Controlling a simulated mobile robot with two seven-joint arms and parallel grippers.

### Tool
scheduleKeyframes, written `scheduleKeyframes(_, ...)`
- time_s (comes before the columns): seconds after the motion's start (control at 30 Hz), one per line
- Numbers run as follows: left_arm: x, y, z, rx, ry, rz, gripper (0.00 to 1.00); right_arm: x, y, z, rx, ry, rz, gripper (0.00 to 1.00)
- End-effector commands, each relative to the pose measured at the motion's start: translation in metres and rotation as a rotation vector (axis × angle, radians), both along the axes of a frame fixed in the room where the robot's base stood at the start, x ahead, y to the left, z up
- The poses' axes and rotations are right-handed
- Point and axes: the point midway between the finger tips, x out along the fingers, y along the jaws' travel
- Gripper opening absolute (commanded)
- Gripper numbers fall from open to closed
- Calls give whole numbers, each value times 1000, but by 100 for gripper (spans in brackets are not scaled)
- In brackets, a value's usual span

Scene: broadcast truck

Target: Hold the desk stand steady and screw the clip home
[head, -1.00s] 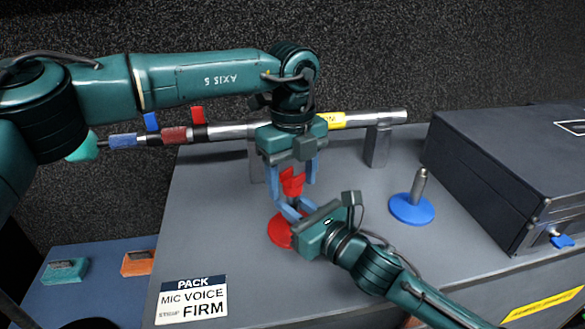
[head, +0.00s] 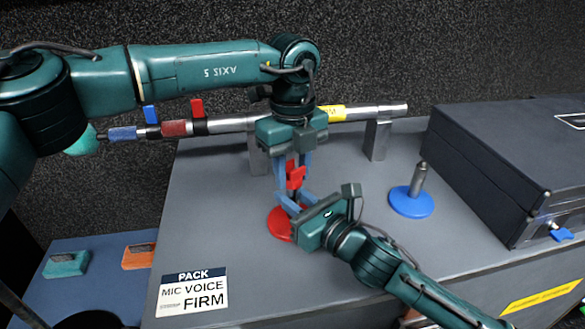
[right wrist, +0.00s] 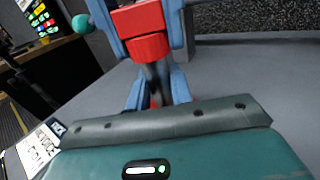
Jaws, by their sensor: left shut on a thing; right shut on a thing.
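The desk stand has a round red base (head: 279,224) and a thin dark post, which shows in the right wrist view (right wrist: 157,85). My right gripper (head: 292,205) is shut on the post, low down, from the front right. The red clip (head: 296,177) sits at the top of the post; it also shows in the right wrist view (right wrist: 147,45). My left gripper (head: 293,170) points down from above and is shut on the clip, one finger on each side. The joint between clip and post is too small to judge. The right gripper hides part of the base.
A blue-based stand (head: 411,203) stands to the right, near a dark case (head: 510,165). A silver pole (head: 360,113) rests on grey supports behind. A label (head: 193,293) lies at the front left. The table's left part is clear.

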Motion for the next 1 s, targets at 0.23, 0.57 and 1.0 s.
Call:
scheduleKeyframes(0.23,0,0,-1,-1,2,-364,6,0,0,0,-1,1,-1,0)
scheduleKeyframes(0.57,0,0,-1,-1,2,-1107,6,0,0,0,-1,1,-1,0)
scheduleKeyframes(1.0,0,0,-2,0,0,-2021,6,0,0,0,-1,1,-1,0)
